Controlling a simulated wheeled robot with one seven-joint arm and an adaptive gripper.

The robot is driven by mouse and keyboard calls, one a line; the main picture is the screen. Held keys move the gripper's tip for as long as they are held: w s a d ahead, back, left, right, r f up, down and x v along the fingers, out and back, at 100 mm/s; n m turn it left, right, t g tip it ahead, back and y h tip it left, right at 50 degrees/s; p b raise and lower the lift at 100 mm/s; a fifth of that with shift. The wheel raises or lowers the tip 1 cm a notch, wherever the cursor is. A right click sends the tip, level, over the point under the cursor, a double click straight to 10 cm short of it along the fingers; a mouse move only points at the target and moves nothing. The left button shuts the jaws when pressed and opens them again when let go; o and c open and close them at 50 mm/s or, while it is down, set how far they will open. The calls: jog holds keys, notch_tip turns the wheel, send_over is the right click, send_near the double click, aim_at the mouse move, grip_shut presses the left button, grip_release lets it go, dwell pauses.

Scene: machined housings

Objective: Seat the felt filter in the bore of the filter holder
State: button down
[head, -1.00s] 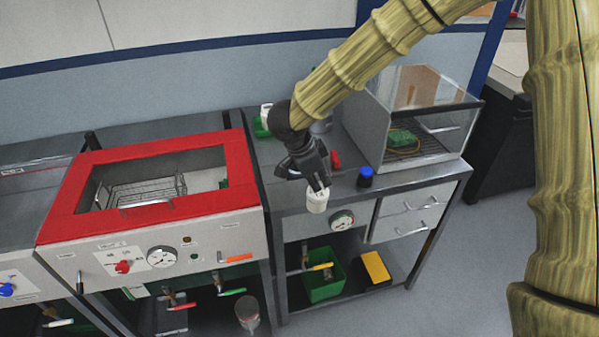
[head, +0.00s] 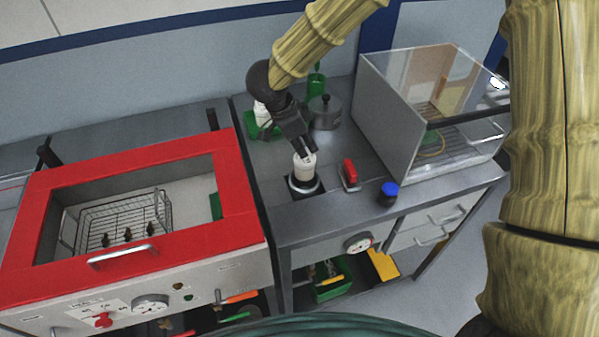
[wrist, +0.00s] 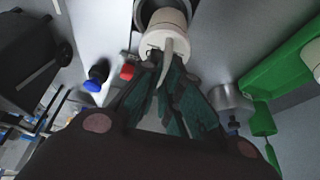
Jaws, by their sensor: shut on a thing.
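The felt filter is a white cylinder (head: 305,168), held upright in the head view. My gripper (head: 308,154) is shut on its top from above. The filter holder (head: 303,186), a metal ring on a dark base, stands on the counter directly below the filter. In the wrist view, the filter (wrist: 166,40) lies at my fingertips (wrist: 165,68) with a pale curved piece across its top. The holder's grey rim (wrist: 143,14) shows behind it. The filter hides most of the bore, so I cannot tell whether its lower end is inside or just above.
A red object (head: 349,174) and a blue-capped jar (head: 388,193) stand right of the holder. A metal pot (head: 325,112) and a green tray (head: 262,128) stand behind. A clear-sided case (head: 385,110) is at right, a red-framed unit (head: 232,190) at left.

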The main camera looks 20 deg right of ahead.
aim_at(306, 170)
jog(key=s+f, duration=0.1)
jog(key=s+f+p, duration=0.1)
jog(key=shift+s+f, duration=0.15)
jog(key=shift+f, duration=0.45)
jog(key=w+f, duration=0.2)
jog(key=f, duration=0.1)
jog(key=shift+s+f+p, duration=0.5)
jog(key=shift+s+f, duration=0.2)
jog(key=shift+f, duration=0.15)
jog(key=shift+w+f, duration=0.25)
jog(key=shift+w, duration=0.05)
jog(key=c, duration=2.1)
grip_release()
jog(key=shift+w+f, duration=0.1)
jog(key=shift+w, duration=0.1)
jog(key=o, duration=0.4)
jog(key=shift+o, duration=0.4)
jog(key=shift+s+r, duration=0.25)
